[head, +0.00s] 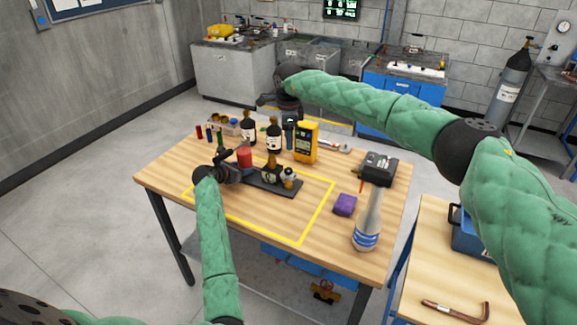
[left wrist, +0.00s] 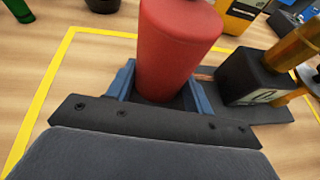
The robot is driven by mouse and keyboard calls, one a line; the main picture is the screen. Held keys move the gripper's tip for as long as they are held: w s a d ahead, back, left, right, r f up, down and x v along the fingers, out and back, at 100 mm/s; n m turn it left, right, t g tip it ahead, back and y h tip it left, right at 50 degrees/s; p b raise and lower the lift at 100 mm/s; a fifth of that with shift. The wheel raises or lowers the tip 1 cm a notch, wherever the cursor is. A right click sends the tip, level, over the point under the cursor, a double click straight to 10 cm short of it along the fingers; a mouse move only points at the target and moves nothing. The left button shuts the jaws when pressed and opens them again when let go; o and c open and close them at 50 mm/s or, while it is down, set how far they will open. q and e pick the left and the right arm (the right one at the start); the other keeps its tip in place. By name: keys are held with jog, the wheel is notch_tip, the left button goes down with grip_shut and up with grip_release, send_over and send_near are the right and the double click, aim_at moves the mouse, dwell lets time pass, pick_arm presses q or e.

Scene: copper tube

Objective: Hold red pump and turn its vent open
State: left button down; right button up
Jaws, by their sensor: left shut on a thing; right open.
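The red pump (head: 245,157) is an upright red cylinder on a dark base plate (head: 280,190) on the wooden table. My left gripper (head: 238,168) is shut on it. In the left wrist view, the red pump (left wrist: 178,45) stands between the two blue-grey fingers (left wrist: 160,85). To its right on the same plate is a dark block (left wrist: 252,77) with brass-coloured parts (left wrist: 296,46); I cannot tell whether one is the vent. My right gripper (head: 289,118) is open above the table's back part, apart from the pump, with its fingers small and dark.
Dark bottles (head: 248,128), a yellow meter (head: 306,142) and small coloured tubes (head: 209,133) stand behind the pump. A purple block (head: 345,204), a clear bottle (head: 368,225) and a black device (head: 379,167) are at the right. Yellow tape (head: 318,217) marks fairly clear wood in front.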

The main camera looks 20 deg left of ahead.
aim_at(288, 169)
notch_tip(288, 169, down, 12)
jog(key=shift+r, duration=0.1)
dwell(0.5)
jog(key=c, duration=1)
jog(key=shift+o, duration=0.2)
jog(key=shift+n, duration=2.9)
jog(key=o, duration=1)
jog(key=shift+c, duration=0.2)
